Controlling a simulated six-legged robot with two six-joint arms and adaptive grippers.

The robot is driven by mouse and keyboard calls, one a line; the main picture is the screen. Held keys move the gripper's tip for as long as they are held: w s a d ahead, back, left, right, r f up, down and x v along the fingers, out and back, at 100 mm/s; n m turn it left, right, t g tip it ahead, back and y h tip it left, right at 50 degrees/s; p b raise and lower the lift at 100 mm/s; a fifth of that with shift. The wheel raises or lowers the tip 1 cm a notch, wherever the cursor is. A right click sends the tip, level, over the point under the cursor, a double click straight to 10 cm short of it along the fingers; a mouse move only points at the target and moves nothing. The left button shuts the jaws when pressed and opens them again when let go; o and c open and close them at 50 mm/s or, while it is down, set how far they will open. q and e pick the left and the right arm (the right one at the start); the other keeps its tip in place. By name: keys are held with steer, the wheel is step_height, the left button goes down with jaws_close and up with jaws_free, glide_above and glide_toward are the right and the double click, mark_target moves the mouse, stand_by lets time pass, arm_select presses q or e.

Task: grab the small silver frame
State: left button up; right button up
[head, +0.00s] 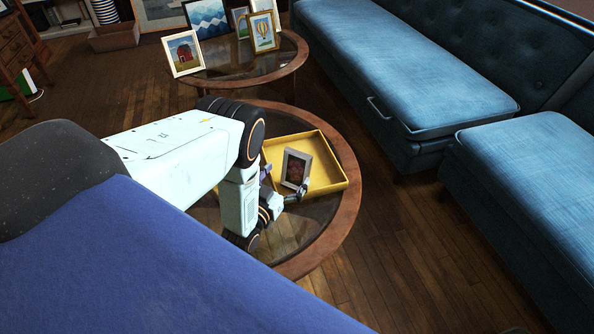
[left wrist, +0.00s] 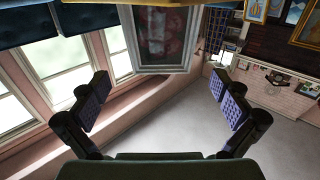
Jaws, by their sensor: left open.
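The small silver frame (head: 297,168) stands upright, leaning a little, in a yellow tray (head: 333,187) on a round glass-topped table with a wooden rim. It holds a dark reddish picture. My left gripper (head: 284,184) is at the near side of the frame, its fingers spread and nothing between the pads. In the left wrist view the frame (left wrist: 160,58) shows at the top centre, between and beyond the two open fingers (left wrist: 162,92). Its upper part is cut off by the picture edge. Whether a finger touches it I cannot tell. My right gripper is not in view.
A second round table (head: 290,62) farther back bears several frames, among them a red barn picture (head: 184,53) and a balloon picture (head: 262,32). Blue sofas (head: 410,75) stand at the right. Wooden floor (head: 400,245) lies clear between sofa and near table.

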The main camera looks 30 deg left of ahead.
mark_target(295, 162)
arm_select(q)
steer(key=w+b, duration=0.1)
steer(key=w, duration=0.2)
steer(key=w+b, duration=0.1)
steer(key=w, duration=0.1)
steer(key=shift+a+b, duration=0.25)
steer(key=shift+b, duration=0.1)
steer(key=shift+w, duration=0.25)
steer(key=shift+c, duration=0.2)
steer(key=c, duration=1.2)
